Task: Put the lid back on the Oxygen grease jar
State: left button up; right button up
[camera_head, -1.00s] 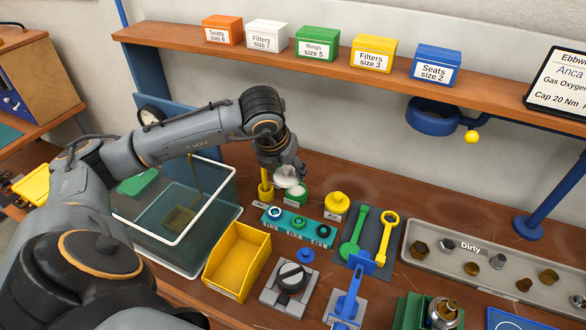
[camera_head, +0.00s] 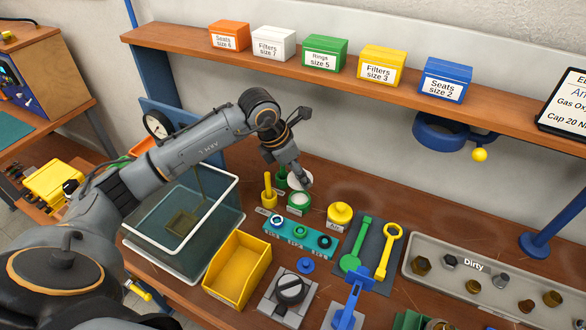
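The green grease jar (camera_head: 298,202) stands upright at the back of the bench, and its round top shows white. Its label is too small to read. My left gripper (camera_head: 301,181) is just above and behind the jar. A pale round disc, which looks like the lid (camera_head: 295,181), is at its fingertips, apart from the jar. The fingers partly hide the disc, and its exact tilt is hard to tell. My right gripper is out of view.
A yellow jar (camera_head: 340,212) stands right of the green jar, and a yellow post (camera_head: 268,188) stands left. A teal ring holder (camera_head: 270,229) lies in front. A glass tank (camera_head: 178,277) and yellow bin (camera_head: 238,265) are left and front. The shelf (camera_head: 180,48) runs above.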

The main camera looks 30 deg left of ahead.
pick_arm(q)
jog(key=shift+f+b, duration=0.35)
jog(key=shift+f, duration=0.4)
jog(key=shift+f+b, duration=1.5)
jog(key=shift+f, duration=0.7)
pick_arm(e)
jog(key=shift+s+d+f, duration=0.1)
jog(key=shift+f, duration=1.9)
pick_arm(q)
jog(key=shift+b, duration=0.35)
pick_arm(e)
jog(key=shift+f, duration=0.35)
pick_arm(q)
jog(key=shift+f+b, duration=0.1)
jog(key=shift+b, duration=0.45)
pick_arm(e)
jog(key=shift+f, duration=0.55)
pick_arm(q)
jog(key=o, duration=1.3)
jog(key=shift+c, duration=0.2)
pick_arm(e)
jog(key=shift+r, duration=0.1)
